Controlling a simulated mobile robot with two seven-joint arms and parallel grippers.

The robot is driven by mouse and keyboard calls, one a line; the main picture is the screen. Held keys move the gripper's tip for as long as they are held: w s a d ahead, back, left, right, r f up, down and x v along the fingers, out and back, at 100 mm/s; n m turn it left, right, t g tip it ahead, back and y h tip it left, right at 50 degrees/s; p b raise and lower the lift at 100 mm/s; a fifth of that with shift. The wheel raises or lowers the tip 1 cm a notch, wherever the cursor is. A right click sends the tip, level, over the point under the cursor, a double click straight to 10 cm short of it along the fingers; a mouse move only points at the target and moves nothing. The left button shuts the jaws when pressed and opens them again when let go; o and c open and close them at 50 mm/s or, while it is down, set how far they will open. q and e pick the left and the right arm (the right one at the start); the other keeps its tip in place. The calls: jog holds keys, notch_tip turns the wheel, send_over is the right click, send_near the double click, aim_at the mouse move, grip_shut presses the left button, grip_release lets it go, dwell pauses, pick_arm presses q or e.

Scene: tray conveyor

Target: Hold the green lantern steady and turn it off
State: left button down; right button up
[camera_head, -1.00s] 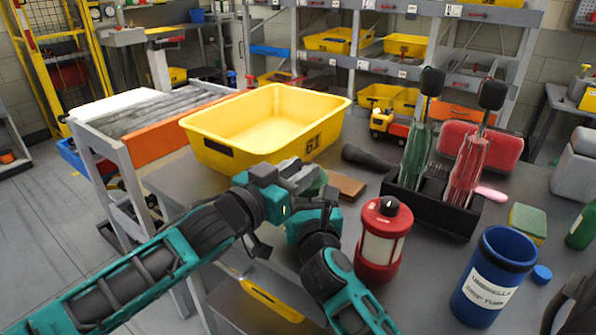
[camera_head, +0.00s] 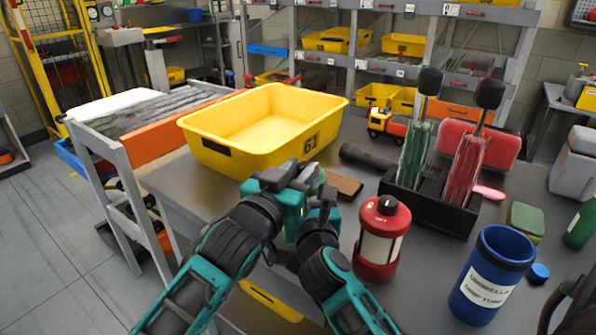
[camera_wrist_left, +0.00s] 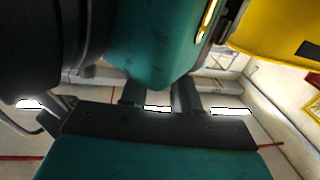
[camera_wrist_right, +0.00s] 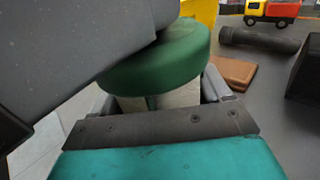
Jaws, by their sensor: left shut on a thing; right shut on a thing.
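The green lantern shows best in the right wrist view (camera_wrist_right: 165,55), with a wide green cap over a pale body. My right gripper (camera_wrist_right: 160,103) is shut around the pale body below the cap; it also shows in the head view (camera_head: 318,203). My left gripper (camera_head: 298,177) is shut, and its dark housing covers the top of the cap in the right wrist view. In the left wrist view its two fingers (camera_wrist_left: 158,92) stand a little apart, against my teal right gripper. Its contact with the lantern's top is hidden, as is the lantern's switch.
A red lantern (camera_head: 382,238) stands just right of my right arm. A yellow bin (camera_head: 215,150) sits behind my grippers, with a black flashlight (camera_head: 372,160) and brown block (camera_head: 344,186) nearby. A black caddy (camera_head: 428,212) and blue tube (camera_head: 492,272) stand right.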

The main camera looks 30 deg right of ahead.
pick_arm(q)
jog(key=shift+s, duration=0.1)
jog(key=c, duration=0.8)
grip_release()
jog(key=shift+a, duration=0.1)
jog(key=v, duration=1.1)
jog(key=shift+s+a, duration=0.25)
jog(key=shift+a, duration=0.1)
pick_arm(e)
jog(key=o, duration=1.2)
jog(key=shift+o, duration=0.2)
jog(key=shift+s, duration=0.1)
